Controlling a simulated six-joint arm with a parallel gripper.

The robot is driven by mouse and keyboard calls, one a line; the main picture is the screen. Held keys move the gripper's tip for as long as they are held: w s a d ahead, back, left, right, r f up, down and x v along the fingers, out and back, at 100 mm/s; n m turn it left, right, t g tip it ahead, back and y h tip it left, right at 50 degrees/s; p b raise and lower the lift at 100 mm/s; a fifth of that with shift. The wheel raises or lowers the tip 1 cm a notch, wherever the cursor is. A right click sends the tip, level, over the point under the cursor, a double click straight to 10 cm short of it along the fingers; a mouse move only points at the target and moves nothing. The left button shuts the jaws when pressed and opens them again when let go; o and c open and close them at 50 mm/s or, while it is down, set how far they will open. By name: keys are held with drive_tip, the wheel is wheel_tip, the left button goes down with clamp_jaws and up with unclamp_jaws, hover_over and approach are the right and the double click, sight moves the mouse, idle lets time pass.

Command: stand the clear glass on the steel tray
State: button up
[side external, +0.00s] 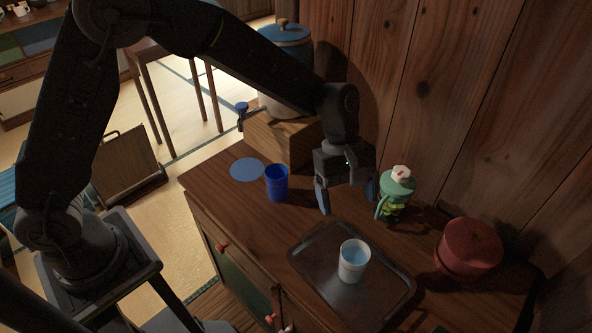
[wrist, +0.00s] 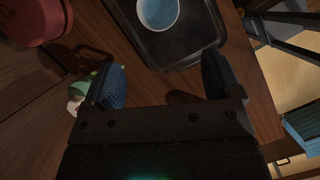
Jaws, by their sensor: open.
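A pale, whitish-clear glass (side external: 354,262) stands upright on the dark steel tray (side external: 318,262), right of the tray's middle, with a light blue inside. In the wrist view the glass (wrist: 158,12) shows at the top, cut by the frame edge, on the tray (wrist: 207,30). My gripper (side external: 347,197) is open and empty. It hangs over the cabinet top behind the tray, pointing down, apart from the glass. In the wrist view my gripper's fingers (wrist: 163,80) have only bare wood and the tray edge between them.
A blue cup (side external: 277,183) stands left of my gripper, near a flat blue disc (side external: 247,168). A green bottle (side external: 397,195) stands close right of the fingers. A red lidded pot (side external: 470,248) is right of the tray. A dispenser (side external: 284,75) sits on a wooden box (side external: 283,137) behind.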

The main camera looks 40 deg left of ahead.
drive_tip(key=s+a+r+m+t+y, duration=0.1)
drive_tip(key=s+a+r+m+t, duration=0.35)
drive_tip(key=a+r, duration=0.7)
drive_tip(key=s+a+r+m+t+y, duration=0.1)
drive_tip(key=s+a+m, duration=0.3)
drive_tip(key=s, duration=0.3)
drive_tip(key=s+a+r+m+t+y, duration=0.2)
drive_tip(key=s+a, duration=0.3)
drive_tip(key=s, duration=0.3)
drive_tip(key=shift+a+r+m, duration=0.15)
drive_tip(key=shift+a+m, duration=0.1)
drive_tip(key=shift+m, duration=0.6)
